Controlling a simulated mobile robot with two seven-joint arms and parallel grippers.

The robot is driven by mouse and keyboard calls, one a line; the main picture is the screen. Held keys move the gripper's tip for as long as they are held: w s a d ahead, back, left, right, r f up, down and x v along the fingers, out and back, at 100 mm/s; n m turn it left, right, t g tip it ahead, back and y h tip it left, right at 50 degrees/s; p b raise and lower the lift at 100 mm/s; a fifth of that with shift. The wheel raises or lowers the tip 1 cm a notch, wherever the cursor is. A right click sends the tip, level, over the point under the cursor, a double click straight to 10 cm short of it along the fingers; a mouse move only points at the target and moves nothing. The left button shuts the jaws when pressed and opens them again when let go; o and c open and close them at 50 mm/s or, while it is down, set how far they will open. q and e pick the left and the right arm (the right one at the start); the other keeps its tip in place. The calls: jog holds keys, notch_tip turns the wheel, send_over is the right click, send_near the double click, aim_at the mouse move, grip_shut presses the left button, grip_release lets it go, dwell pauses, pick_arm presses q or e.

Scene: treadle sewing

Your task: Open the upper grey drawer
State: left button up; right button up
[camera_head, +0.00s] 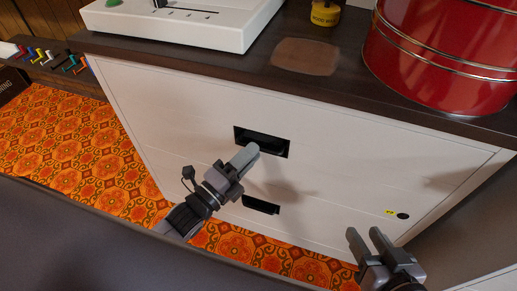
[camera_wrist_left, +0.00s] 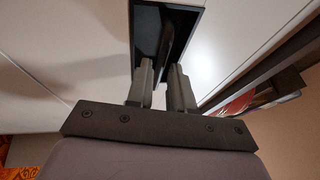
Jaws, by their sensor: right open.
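The upper grey drawer (camera_head: 340,150) is the pale cabinet front under the dark top; its front looks flush with the cabinet. Its black recessed handle (camera_head: 262,141) is in the middle of the head view, and the dark bar shows in the left wrist view (camera_wrist_left: 175,30). My left gripper (camera_head: 246,156) is at the lower edge of this recess. In the left wrist view its two fingers (camera_wrist_left: 161,72) stand apart, with the bar's near end between or just beyond their tips; contact cannot be told. My right gripper (camera_head: 366,238) is open and empty at the lower right.
A second black recessed handle (camera_head: 261,205) is below, partly beside my left gripper. A red tin (camera_head: 440,55), a yellow tin (camera_head: 325,14) and a white machine base (camera_head: 180,25) stand on the dark top (camera_head: 340,85). An orange patterned carpet (camera_head: 85,140) lies at left.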

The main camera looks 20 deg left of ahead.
pick_arm(q)
jog(key=shift+x, duration=1.6)
grip_shut()
jog(key=shift+s+f, duration=0.1)
jog(key=shift+s, duration=0.05)
